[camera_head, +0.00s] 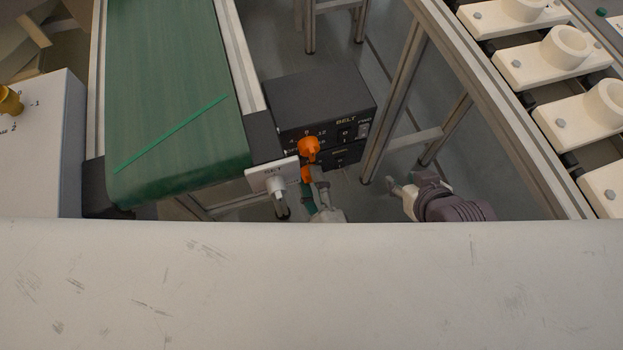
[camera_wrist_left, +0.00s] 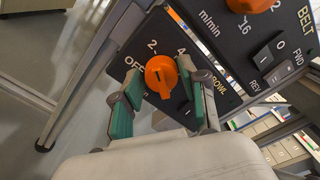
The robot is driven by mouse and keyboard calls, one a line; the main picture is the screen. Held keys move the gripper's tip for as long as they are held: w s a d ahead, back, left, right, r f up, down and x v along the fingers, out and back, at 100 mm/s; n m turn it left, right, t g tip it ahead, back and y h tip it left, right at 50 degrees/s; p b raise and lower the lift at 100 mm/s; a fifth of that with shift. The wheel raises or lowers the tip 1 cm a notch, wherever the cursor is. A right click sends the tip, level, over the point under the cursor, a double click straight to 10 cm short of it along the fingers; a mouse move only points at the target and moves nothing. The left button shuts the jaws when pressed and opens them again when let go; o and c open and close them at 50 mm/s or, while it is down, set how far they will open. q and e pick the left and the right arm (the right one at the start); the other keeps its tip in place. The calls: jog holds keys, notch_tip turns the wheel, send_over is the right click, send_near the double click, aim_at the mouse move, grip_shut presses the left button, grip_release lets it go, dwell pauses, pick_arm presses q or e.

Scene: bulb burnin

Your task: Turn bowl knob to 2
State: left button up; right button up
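The orange bowl knob (camera_wrist_left: 160,75) sits on the lower black panel, with OFF, 2 and 4 printed around it. I cannot clearly tell which mark it points at. In the head view the knob (camera_head: 306,174) is partly hidden. My left gripper (camera_wrist_left: 158,82) is open, with its green-padded fingers on either side of the knob. The right finger is very close to the knob; contact is unclear. In the head view my left gripper (camera_head: 315,190) is at the panel, largely hidden. My right gripper (camera_head: 402,191) is right of the panel, away from the knob; its opening is unclear.
The belt box (camera_head: 320,100) with its own orange knob (camera_head: 308,147) and switches is just above. A white SET plate with a knob (camera_head: 272,178) is at left. A green conveyor (camera_head: 175,90) lies left; a rail with white holders (camera_head: 540,55) is right.

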pick_arm(q)
jog(key=shift+o, duration=1.1)
jog(key=shift+s, duration=0.1)
jog(key=v, duration=1.1)
jog(key=shift+s+d, duration=0.2)
jog(key=shift+s, duration=0.15)
